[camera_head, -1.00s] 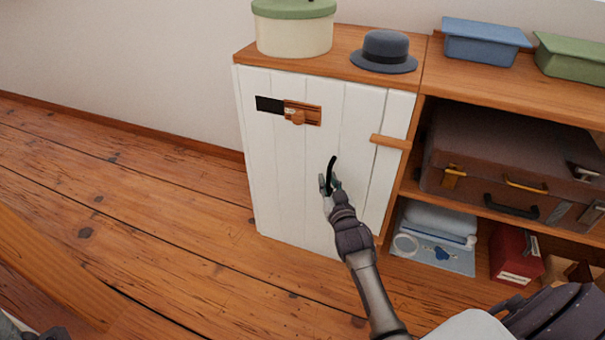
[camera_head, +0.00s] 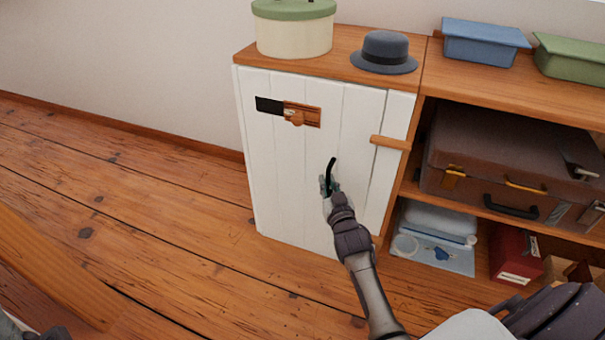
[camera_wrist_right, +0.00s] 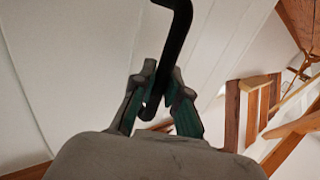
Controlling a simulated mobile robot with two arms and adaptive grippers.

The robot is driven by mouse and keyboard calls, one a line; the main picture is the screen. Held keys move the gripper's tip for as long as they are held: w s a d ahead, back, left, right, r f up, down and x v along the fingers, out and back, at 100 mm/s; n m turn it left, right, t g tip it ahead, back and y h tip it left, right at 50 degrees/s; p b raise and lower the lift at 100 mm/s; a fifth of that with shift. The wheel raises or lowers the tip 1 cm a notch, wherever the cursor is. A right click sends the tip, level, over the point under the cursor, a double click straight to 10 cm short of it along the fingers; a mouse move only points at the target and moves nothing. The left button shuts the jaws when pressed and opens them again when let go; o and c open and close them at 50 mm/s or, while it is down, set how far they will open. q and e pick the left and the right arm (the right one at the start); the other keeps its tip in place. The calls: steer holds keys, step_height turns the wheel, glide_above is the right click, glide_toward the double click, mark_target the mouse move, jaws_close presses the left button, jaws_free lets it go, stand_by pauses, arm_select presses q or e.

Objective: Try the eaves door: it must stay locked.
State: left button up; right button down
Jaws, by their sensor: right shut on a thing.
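The eaves door (camera_head: 290,190) is a white plank door in the front of a low wooden cabinet. It sits shut in its frame. A black curved handle (camera_head: 332,166) stands on its face; it also shows in the wrist view (camera_wrist_right: 176,45). My right gripper (camera_head: 330,187) is shut on the handle, with its green-padded fingers on both sides of the lower end in the wrist view (camera_wrist_right: 158,105). A wooden slide with a knob (camera_head: 303,114) and a dark plate (camera_head: 269,105) sit near the door's top.
A wooden peg or turn-piece (camera_head: 390,142) crosses the door's right edge. A round box (camera_head: 293,35) and a grey hat (camera_head: 384,52) stand on top. Open shelves on the right hold a brown suitcase (camera_head: 480,165). The floor (camera_head: 150,220) on the left is clear.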

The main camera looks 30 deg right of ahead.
steer(key=shift+w+d, duration=0.15)
steer(key=shift+d, duration=0.15)
stand_by(0.9)
steer(key=c, duration=1.2)
jaws_free()
